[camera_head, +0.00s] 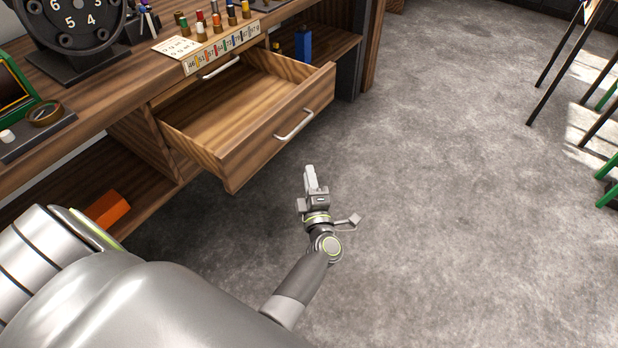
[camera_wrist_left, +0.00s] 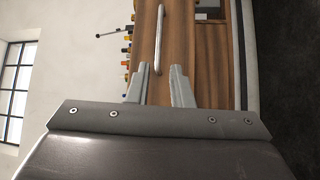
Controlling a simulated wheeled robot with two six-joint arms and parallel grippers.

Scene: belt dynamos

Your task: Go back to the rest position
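My left gripper (camera_head: 310,178) is over the grey floor, in front of the pulled-out wooden drawer (camera_head: 215,165), and apart from it in the head view. In the left wrist view my left gripper (camera_wrist_left: 159,84) shows its two fingers spread with nothing between them. The drawer's silver handle (camera_head: 294,124) lies beyond the fingertips and also shows in the left wrist view (camera_wrist_left: 159,40). The drawer is open and looks empty inside. My right gripper is in neither view.
The wooden desk (camera_head: 120,75) carries a black dial (camera_head: 75,22), several coloured cylinders and a numbered strip (camera_head: 222,48). An orange object (camera_head: 107,209) lies on the lower shelf. A blue box (camera_head: 304,46) stands right of the drawer. The floor (camera_head: 450,180) to the right is clear.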

